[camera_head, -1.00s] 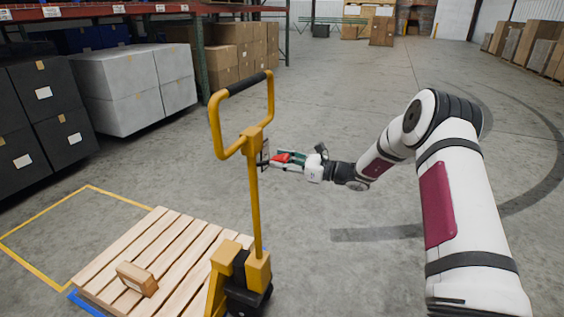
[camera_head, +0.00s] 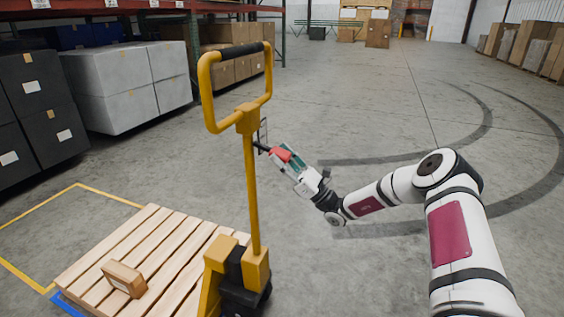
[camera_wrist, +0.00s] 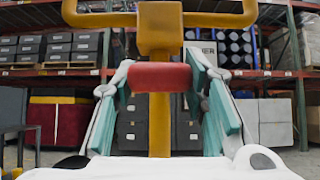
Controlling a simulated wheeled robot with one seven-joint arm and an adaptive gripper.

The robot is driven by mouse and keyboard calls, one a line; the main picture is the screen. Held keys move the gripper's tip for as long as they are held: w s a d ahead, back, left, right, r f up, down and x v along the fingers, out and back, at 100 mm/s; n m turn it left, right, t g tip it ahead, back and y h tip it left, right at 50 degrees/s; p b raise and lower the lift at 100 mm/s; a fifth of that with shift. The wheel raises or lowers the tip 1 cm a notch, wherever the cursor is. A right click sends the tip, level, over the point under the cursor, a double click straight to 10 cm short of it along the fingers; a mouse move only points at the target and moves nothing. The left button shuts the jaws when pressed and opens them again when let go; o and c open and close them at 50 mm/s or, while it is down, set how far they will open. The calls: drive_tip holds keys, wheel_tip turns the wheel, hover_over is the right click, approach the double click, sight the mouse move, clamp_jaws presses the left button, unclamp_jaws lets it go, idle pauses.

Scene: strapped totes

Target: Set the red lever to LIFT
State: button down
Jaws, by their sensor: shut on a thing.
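The red lever (camera_head: 281,154) sits on the side of the yellow handle post (camera_head: 252,190) of the pallet jack, just below the handle loop (camera_head: 205,95). My gripper (camera_head: 288,160) is at the lever, reaching up to it from the lower right, with its fingers around the red grip. In the wrist view the red grip (camera_wrist: 160,76) lies between the two teal-padded fingers, in front of the yellow post (camera_wrist: 160,125). No lettering for LIFT can be read in either view.
Grey and black bins (camera_head: 125,85) stand at the back left. The floor on the right is open.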

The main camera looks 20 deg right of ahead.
drive_tip(key=shift+w+f+t+y+b, duration=0.1)
drive_tip(key=shift+f+t+y+b, duration=0.2)
drive_tip(key=shift+f+b, duration=0.15)
drive_tip(key=shift+a+f, duration=0.35)
drive_tip(key=shift+f, duration=0.1)
drive_tip(key=c, duration=1)
unclamp_jaws()
drive_tip(key=shift+w, duration=0.1)
drive_tip(key=shift+o, duration=0.2)
drive_tip(key=shift+r, duration=0.1)
drive_tip(key=shift+d, duration=0.1)
drive_tip(key=v, duration=1.2)
